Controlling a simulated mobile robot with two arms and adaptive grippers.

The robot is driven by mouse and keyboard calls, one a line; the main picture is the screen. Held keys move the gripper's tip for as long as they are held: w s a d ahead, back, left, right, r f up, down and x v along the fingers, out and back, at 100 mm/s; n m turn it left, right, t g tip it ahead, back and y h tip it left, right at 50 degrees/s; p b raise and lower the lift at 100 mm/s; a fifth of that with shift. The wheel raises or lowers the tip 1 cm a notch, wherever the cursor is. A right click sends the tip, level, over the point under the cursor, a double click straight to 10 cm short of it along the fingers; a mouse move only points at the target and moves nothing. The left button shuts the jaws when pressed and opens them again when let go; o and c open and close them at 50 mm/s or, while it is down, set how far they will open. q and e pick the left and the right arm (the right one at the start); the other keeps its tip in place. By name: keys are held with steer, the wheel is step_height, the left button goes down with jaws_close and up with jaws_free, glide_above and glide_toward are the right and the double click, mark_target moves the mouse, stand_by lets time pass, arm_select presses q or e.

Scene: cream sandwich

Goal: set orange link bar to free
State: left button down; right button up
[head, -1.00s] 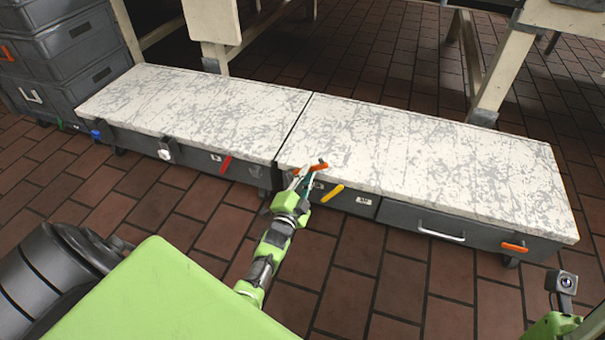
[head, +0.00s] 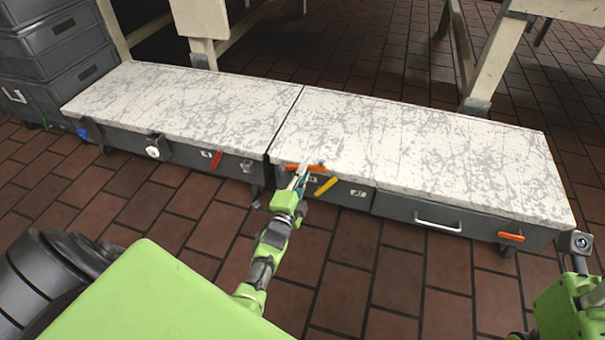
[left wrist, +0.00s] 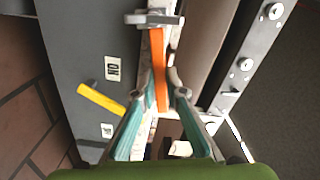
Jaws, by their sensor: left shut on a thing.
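The orange link bar (head: 317,169) is at the upper front edge of the right-hand low unit, near the seam between the two units. It lies nearly along that edge. My left gripper (head: 300,174) reaches it from the front and is shut on it. In the left wrist view the orange bar (left wrist: 158,52) runs upward between the two teal fingers of my left gripper (left wrist: 161,85). A grey bracket crosses near its far end.
A red handle (head: 216,160) is on the left unit. Another orange handle (head: 511,236) and a drawer pull (head: 437,226) are farther right.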

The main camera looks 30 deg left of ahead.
arm_select(q)
steer(key=shift+f, duration=0.1)
steer(key=c, duration=2)
jaws_free()
steer(key=shift+c, duration=0.2)
steer(key=v, duration=0.7)
steer(key=shift+s, duration=0.25)
